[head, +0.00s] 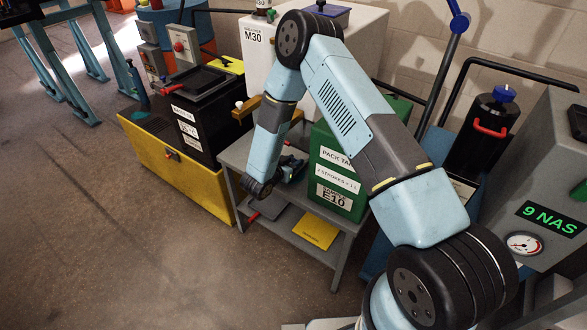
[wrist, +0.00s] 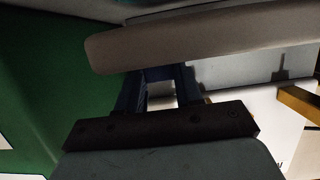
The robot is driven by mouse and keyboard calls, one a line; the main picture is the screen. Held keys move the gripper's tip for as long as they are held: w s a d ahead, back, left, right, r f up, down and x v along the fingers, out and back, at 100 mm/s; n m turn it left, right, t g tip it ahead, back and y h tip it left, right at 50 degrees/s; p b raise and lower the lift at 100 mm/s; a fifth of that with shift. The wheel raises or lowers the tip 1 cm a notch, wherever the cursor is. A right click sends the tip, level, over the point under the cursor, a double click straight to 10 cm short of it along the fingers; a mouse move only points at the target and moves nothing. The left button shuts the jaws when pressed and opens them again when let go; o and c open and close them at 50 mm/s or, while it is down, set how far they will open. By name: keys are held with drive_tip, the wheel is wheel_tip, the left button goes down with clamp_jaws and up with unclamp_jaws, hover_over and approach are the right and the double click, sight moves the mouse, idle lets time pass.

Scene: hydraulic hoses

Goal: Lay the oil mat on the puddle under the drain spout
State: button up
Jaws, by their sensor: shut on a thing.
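My gripper (head: 290,168) is over the grey bench, left of the green tank. In the wrist view my gripper (wrist: 165,88) has its two jaws close together, with a dark blue piece (wrist: 132,92) between them; I cannot tell what it is. On the lower shelf lie a yellow sheet (head: 315,235) and a dark grey flat sheet (head: 276,216); I cannot tell which, if either, is the oil mat. A brass-coloured pipe (head: 246,107), perhaps the drain spout, sticks out by the white M30 tank (head: 262,67). I cannot make out a puddle.
The green tank (head: 333,182) stands close to my gripper, also at the left of the wrist view (wrist: 35,90). Left of the bench is a yellow tray (head: 180,175) carrying a black tank (head: 200,115).

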wheel_tip(320, 180, down, 4)
drive_tip(key=shift+a+r, duration=0.1)
drive_tip(key=shift+r, duration=0.15)
drive_tip(key=shift+w+f, duration=0.1)
drive_tip(key=shift+f, duration=0.05)
drive_tip(key=shift+f, duration=0.15)
drive_tip(key=o, duration=1)
drive_tip(key=shift+o, duration=0.2)
drive_tip(key=v, duration=1.2)
